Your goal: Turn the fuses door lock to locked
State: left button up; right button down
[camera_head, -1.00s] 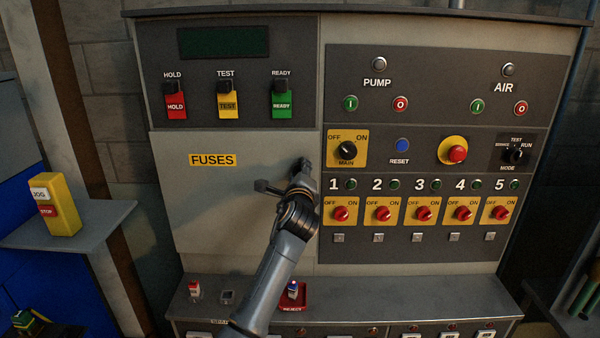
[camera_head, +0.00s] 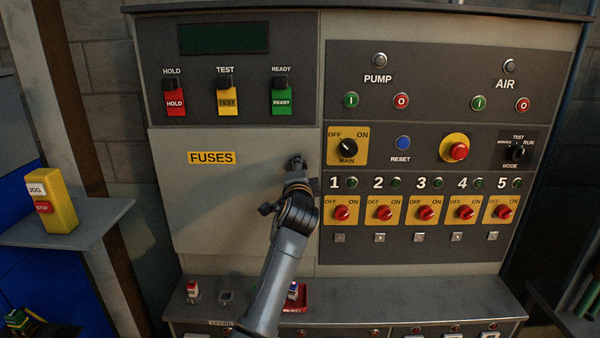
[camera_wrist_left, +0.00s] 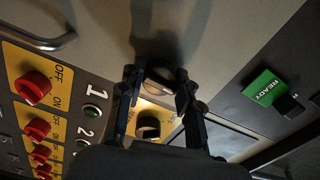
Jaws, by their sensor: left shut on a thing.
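The fuses door (camera_head: 220,215) is a flat grey panel with a yellow FUSES label (camera_head: 211,158); it lies closed against the cabinet. My left gripper (camera_head: 298,163) is at the door's upper right edge, and it hides the lock in the head view. In the left wrist view the door lock (camera_wrist_left: 158,80) is a small round piece between the fingertips of my left gripper (camera_wrist_left: 160,86), which is shut on it. The lock's marking and exact turn angle cannot be read. My right gripper is not in view.
The yellow MAIN switch (camera_head: 347,148) sits close to the right of my gripper and also shows in the left wrist view (camera_wrist_left: 150,124). Red numbered knobs (camera_head: 341,213) line the right panel. A metal bar handle (camera_wrist_left: 45,40) is at the left wrist view's upper left. A ledge (camera_head: 400,295) juts out below.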

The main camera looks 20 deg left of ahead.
pick_arm(q)
jog(key=shift+n, duration=0.4)
jog(key=o, duration=1.2)
jog(key=shift+c, duration=0.2)
jog(key=v, duration=1.2)
